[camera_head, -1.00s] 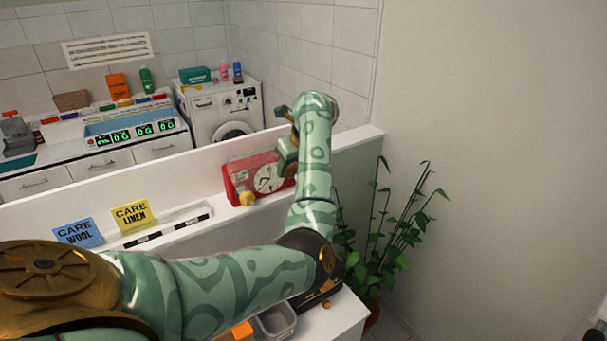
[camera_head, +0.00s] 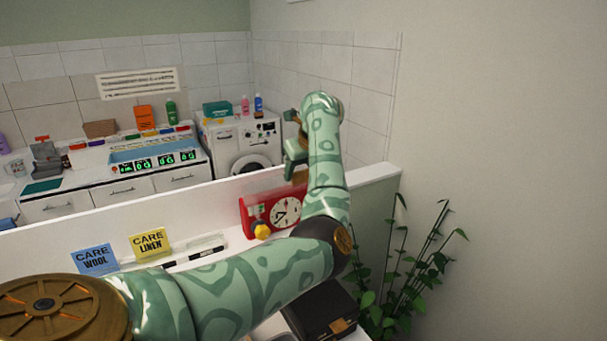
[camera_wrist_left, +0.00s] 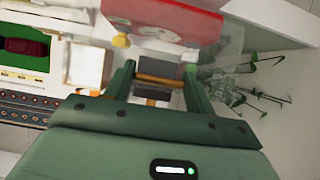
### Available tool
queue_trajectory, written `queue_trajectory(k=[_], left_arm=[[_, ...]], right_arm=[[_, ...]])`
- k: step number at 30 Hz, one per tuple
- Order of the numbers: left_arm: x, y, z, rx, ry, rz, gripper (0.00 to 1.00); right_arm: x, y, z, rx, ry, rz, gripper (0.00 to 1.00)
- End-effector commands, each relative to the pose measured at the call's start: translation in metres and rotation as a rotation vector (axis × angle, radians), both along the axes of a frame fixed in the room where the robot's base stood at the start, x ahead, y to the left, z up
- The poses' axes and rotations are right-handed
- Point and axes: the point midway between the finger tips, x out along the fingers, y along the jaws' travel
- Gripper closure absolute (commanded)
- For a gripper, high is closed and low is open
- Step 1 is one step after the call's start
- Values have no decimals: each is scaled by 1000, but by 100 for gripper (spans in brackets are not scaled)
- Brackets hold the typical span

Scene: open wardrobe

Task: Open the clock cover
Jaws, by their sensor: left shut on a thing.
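The red clock (camera_head: 272,212) stands on the white ledge, with a round white dial and a yellow knob (camera_head: 262,229) at its front. My left forearm hides its right end. In the left wrist view the red clock body (camera_wrist_left: 165,14) is at the top. A clear cover (camera_wrist_left: 224,48) shows as a faint pane standing out at the clock's right side. My left gripper (camera_wrist_left: 160,68) is beside the clock, its right finger at the pane's edge. It is shut on the cover, though the contact is hard to make out. My right gripper is out of view.
A blue card (camera_head: 95,260), a yellow card (camera_head: 150,243) and a dark marker (camera_head: 195,256) are on the ledge left of the clock. A leafy plant (camera_head: 415,275) stands at the right. A washing machine (camera_head: 240,145) is behind the partition.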

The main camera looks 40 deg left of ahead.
Motion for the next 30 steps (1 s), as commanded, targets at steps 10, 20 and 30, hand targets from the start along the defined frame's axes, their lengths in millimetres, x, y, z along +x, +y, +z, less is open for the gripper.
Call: queue_trajectory(k=[10,20,30], left_arm=[[-1,2,0,6,2,3,43],[0,1,0,1,1,1,24],[-6,-23,46,-1,-6,1,24]], right_arm=[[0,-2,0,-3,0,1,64],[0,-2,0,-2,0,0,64],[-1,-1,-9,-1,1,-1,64]])
